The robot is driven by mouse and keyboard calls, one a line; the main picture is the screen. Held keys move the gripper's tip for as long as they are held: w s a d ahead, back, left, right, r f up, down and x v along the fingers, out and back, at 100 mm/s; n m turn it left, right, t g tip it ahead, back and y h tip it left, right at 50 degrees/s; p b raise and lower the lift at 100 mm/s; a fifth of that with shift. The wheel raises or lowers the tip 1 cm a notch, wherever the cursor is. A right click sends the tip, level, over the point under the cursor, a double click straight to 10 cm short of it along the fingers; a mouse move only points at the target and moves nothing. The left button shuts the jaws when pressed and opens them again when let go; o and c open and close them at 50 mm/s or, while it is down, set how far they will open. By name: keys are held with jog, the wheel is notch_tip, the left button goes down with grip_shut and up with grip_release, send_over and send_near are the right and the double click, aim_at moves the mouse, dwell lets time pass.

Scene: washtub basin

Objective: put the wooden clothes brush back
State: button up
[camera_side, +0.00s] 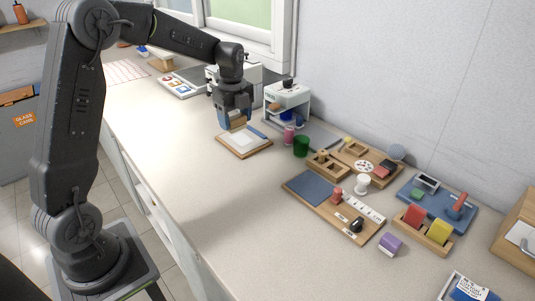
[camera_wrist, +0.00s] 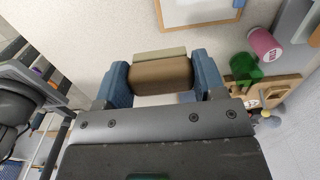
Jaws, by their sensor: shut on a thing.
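The wooden clothes brush (camera_wrist: 160,76) is a brown block with a paler strip along one long edge. In the wrist view it lies crosswise between the two blue fingers of my gripper (camera_wrist: 161,70), which is shut on it. In the side view my gripper (camera_side: 234,113) points down over the counter. The brush (camera_side: 238,122) shows small below the fingers, above the far side of a wood-edged board with white paper (camera_side: 261,147). Whether the brush touches anything below is unclear. The fingers hide part of it.
A small white shelf unit (camera_side: 300,97) stands right of my gripper. Wooden trays (camera_side: 328,165) and a blue tray (camera_side: 436,202) with small things fill the right. The counter's front left is clear.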

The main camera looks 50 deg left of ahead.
send_over(268, 160)
notch_tip(268, 160, down, 5)
jog(key=shift+s+a+f, duration=0.1)
jog(key=shift+f, duration=2.1)
jog(key=shift+f, duration=0.15)
jog(key=o, duration=0.9)
